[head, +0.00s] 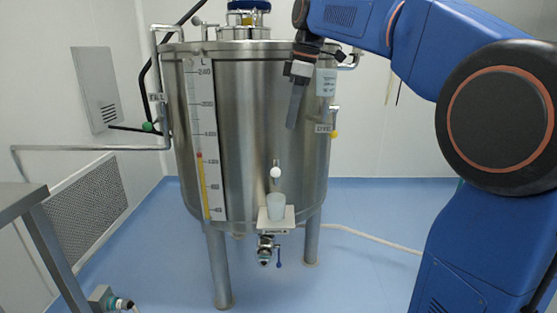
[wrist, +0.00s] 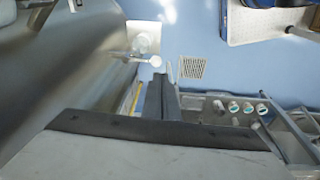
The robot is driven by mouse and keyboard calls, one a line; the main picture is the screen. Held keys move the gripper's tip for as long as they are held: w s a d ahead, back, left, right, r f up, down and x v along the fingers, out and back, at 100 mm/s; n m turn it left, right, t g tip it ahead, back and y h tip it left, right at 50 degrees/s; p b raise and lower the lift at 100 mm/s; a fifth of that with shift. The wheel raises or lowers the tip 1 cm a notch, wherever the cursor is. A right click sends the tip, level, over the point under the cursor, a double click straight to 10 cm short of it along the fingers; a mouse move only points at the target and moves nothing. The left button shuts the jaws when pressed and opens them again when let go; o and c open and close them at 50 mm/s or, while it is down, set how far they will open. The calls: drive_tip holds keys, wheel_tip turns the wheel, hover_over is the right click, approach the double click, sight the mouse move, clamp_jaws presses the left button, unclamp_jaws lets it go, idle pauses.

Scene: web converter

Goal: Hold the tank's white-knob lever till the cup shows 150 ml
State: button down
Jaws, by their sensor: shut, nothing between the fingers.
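The steel tank (head: 255,110) stands in the middle of the head view. Low on its front is a lever with a round white knob (head: 275,172), which also shows in the wrist view (wrist: 156,61). Below the knob a translucent cup (head: 276,207) stands upright on a small white shelf (head: 262,222). The cup's markings and fill level are too small to read. My gripper (head: 292,125) points down in front of the tank's upper right, above the knob and apart from it. Its fingers (wrist: 158,82) are shut and empty.
A level scale (head: 206,140) runs down the tank's front left. A valve with a blue handle (head: 279,255) hangs under the shelf. A metal table (head: 20,200) is at the left edge. The space in front of the cup looks clear.

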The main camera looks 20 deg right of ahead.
drive_tip(key=shift+w+a+r+n, duration=0.15)
drive_tip(key=shift+w+r+n, duration=0.4)
drive_tip(key=shift+w, duration=0.3)
hover_over(278, 176)
drive_tip(key=w, duration=0.1)
drive_tip(key=d+x, duration=0.1)
drive_tip(key=x, duration=0.3)
drive_tip(key=s+x, duration=0.1)
drive_tip(key=x, duration=0.4)
drive_tip(key=d+x, duration=0.1)
drive_tip(key=x, duration=0.3)
drive_tip(key=shift+s+d+f, duration=0.3)
drive_tip(key=shift+d+f, duration=0.05)
drive_tip(key=shift+f, duration=0.2)
drive_tip(key=shift+s+a+f+t+h, duration=0.15)
drive_tip(key=shift+s+f+t, duration=0.1)
drive_tip(key=shift+f+t, duration=0.15)
drive_tip(key=shift+s+f+t+h, duration=0.15)
drive_tip(key=shift+s+f+t, duration=0.1)
drive_tip(key=shift+f+t, duration=0.15)
drive_tip(key=shift+s+f+t+h, duration=0.15)
drive_tip(key=shift+f+t+h, duration=0.15)
drive_tip(key=shift+f+t, duration=0.55)
drive_tip(key=shift+f, duration=1.1)
drive_tip(key=shift+s+f, duration=0.1)
drive_tip(key=shift+f, duration=0.05)
idle(1.7)
